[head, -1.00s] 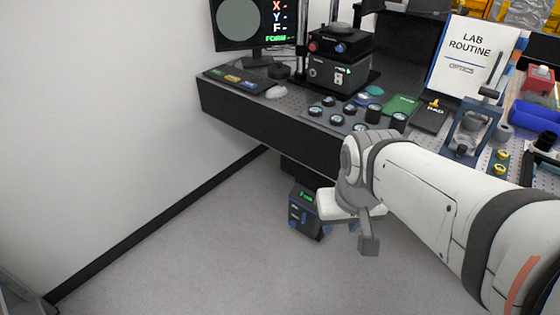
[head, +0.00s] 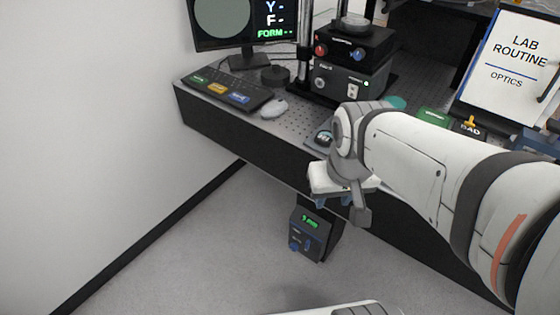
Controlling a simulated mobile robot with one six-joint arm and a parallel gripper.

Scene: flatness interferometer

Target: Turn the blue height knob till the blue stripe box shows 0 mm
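A dark box (head: 312,235) with a small green-lit display (head: 309,221) is under the front of the bench. The display seems to end in "mm", but its digit is too small to read surely. A blue knob (head: 294,245) is low on the box's left front, beside a blue stripe (head: 307,244). My gripper (head: 333,203) hangs just above and right of the box in the picture, pointing down. Its two blue fingertips are apart with nothing between them. It appears clear of the knob.
The bench (head: 225,125) runs above the box. On it are a black unit (head: 345,45) with one red and one blue knob, a keypad (head: 228,90), a monitor (head: 224,20) and a "LAB ROUTINE" sign (head: 510,60). Floor (head: 180,270) left of the box is clear.

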